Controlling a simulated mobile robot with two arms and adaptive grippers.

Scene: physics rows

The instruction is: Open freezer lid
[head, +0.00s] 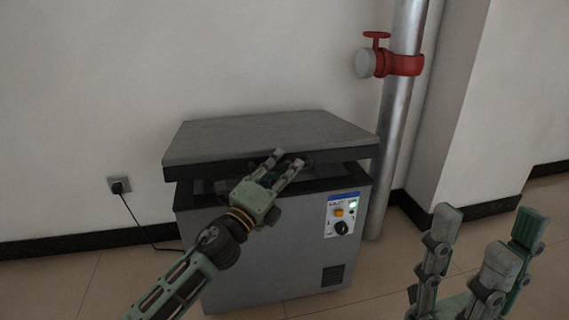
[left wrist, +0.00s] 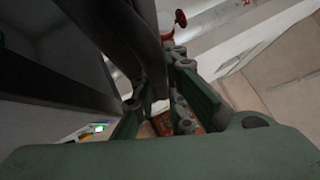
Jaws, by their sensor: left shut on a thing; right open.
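The grey chest freezer (head: 255,260) stands against the wall in the head view. Its flat grey lid (head: 265,135) is slightly raised at the front, with a dark gap between it and the body. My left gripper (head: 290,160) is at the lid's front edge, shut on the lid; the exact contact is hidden. In the left wrist view, a dark bar-like part of the lid (left wrist: 145,45) runs between the fingers (left wrist: 155,100). My right gripper (head: 480,235) is open and empty, at the lower right, away from the freezer.
A control panel (head: 342,215) with a lit green light is on the freezer's front right. A vertical metal pipe (head: 400,130) with a red valve (head: 405,65) stands close behind its right side. A cord runs to a wall socket (head: 119,186). The floor at left is clear.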

